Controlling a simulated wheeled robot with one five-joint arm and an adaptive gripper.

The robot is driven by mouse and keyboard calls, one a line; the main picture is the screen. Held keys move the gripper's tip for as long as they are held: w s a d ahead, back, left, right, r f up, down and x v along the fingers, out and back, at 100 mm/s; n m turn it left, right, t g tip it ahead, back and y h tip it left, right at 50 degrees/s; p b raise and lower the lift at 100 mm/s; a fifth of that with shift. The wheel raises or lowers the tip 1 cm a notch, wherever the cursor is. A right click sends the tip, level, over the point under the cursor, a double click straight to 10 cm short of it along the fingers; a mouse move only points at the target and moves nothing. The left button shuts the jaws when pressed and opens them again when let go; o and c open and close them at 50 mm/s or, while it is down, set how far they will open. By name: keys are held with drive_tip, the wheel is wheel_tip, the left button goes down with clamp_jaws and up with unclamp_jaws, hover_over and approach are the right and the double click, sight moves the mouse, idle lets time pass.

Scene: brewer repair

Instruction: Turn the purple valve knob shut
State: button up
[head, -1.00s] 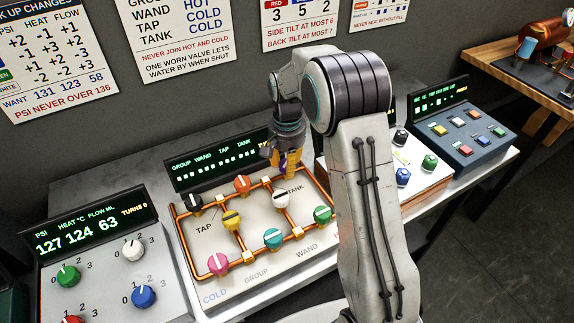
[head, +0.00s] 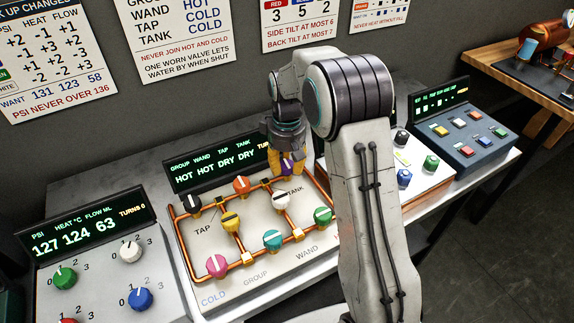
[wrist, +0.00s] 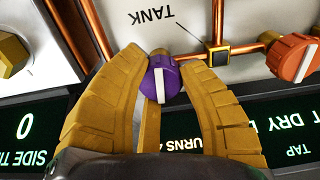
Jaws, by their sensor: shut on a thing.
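The purple valve knob (head: 287,167) is at the back right corner of the copper pipe panel (head: 208,262), near the TANK label. In the wrist view the purple knob (wrist: 161,84) sits between my two yellow fingers, its white mark pointing up and down the picture. My gripper (head: 288,170) reaches down over the knob from above and is shut on it. In the head view the fingers hide part of the knob. The panel's display (head: 215,165) reads HOT HOT DRY DRY; its right end is hidden behind my gripper.
An orange knob (head: 241,185) and a white knob (head: 280,201) are close to my gripper. Black, yellow, teal, pink and green knobs are elsewhere on the pipes. Another control panel (head: 168,290) stands at left. My arm covers the panel's right side.

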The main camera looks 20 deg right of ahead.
sight(286, 163)
drive_tip(key=shift+n, duration=0.5)
idle(0.3)
drive_tip(key=o, duration=1.2)
drive_tip(key=shift+n, duration=0.3)
wheel_tip(286, 163, up, 12)
